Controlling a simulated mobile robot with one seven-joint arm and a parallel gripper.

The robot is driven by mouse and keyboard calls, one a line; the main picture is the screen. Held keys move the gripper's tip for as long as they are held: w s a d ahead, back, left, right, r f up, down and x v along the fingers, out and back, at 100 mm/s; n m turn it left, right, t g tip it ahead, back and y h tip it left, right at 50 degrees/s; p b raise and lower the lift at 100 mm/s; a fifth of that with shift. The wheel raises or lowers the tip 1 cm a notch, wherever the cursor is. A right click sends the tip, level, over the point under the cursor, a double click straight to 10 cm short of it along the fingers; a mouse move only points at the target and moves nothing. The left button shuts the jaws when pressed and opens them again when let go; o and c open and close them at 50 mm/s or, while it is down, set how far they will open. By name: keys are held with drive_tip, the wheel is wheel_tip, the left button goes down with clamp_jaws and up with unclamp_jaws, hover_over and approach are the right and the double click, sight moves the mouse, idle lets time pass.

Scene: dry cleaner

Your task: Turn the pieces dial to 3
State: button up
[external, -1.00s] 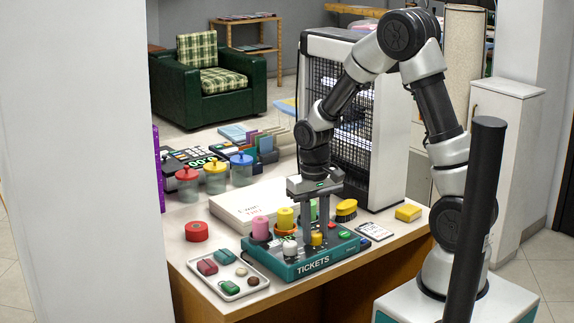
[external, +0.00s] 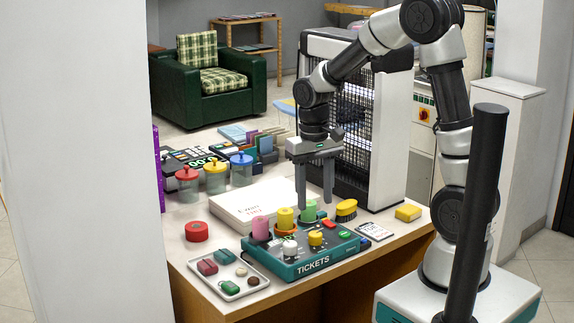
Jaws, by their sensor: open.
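The teal ticket panel (external: 312,264), marked TICKETS, lies at the front edge of the counter. On it are a yellow knob (external: 315,238), a white knob (external: 289,247) and a green button (external: 345,234). Pink (external: 261,228), yellow (external: 285,219) and green (external: 309,211) cylinders stand along its back. Which knob is the pieces dial, and its setting, are too small to read. My gripper (external: 314,202) is open and empty, pointing down above the back of the panel, clear of the yellow knob. Its fingers partly overlap the green cylinder in this view.
A white tray (external: 229,292) with small items and a red round item (external: 197,231) lie left of the panel. A white box (external: 240,202) lies behind it. A yellow brush (external: 346,209), a card (external: 375,231) and a yellow block (external: 408,212) are to the right.

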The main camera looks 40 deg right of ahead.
wheel_tip(320, 180, up, 8)
drive_tip(key=p, duration=0.1)
drive_tip(key=shift+a, duration=0.15)
drive_tip(key=s+d+r+n+t, duration=0.1)
drive_tip(key=s+d+r+t, duration=0.25)
drive_tip(key=s, duration=0.35)
drive_tip(key=s+d+r+n+t, duration=0.1)
drive_tip(key=s+d+r+t, duration=0.1)
drive_tip(key=s+r, duration=0.35)
wheel_tip(320, 180, up, 12)
drive_tip(key=s+p, duration=0.1)
drive_tip(key=p, duration=1.2)
drive_tip(key=shift+s+a, duration=0.2)
drive_tip(key=shift+s, duration=0.05)
